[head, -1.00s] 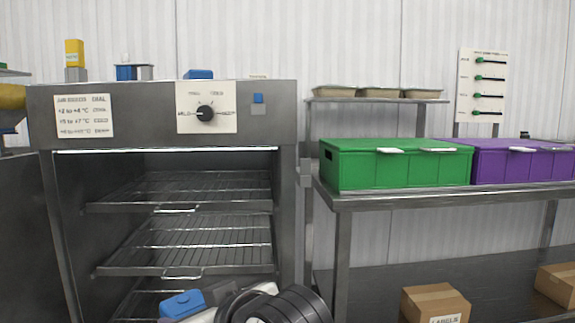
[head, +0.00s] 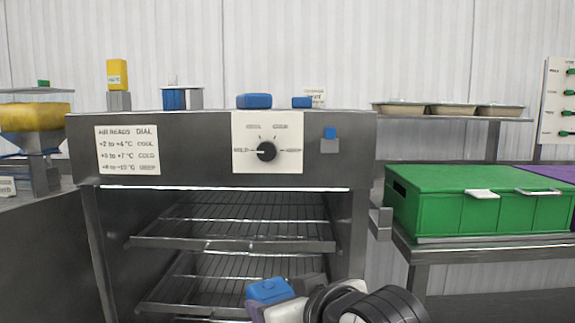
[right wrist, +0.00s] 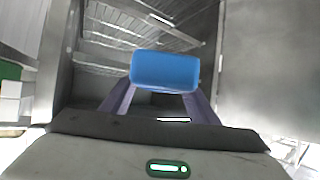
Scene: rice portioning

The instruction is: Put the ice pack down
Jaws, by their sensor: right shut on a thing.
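A blue ice pack (head: 268,291) shows at the bottom middle of the head view, in front of the open steel cabinet (head: 221,182). My right gripper (head: 262,303) is shut on it. In the right wrist view the ice pack (right wrist: 166,70) sits between the two fingers of the right gripper (right wrist: 160,95), with the cabinet's wire racks behind it. Two other blue packs, a larger one (head: 254,101) and a smaller one (head: 302,102), lie on the cabinet's top. My left gripper is not in view.
The cabinet's dial panel (head: 267,142) is on its front. A green crate (head: 440,203) stands on a steel table to the right, with a purple crate (head: 548,174) beside it. Trays (head: 452,109) rest on a shelf above. The visible wire rack (head: 235,220) is bare.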

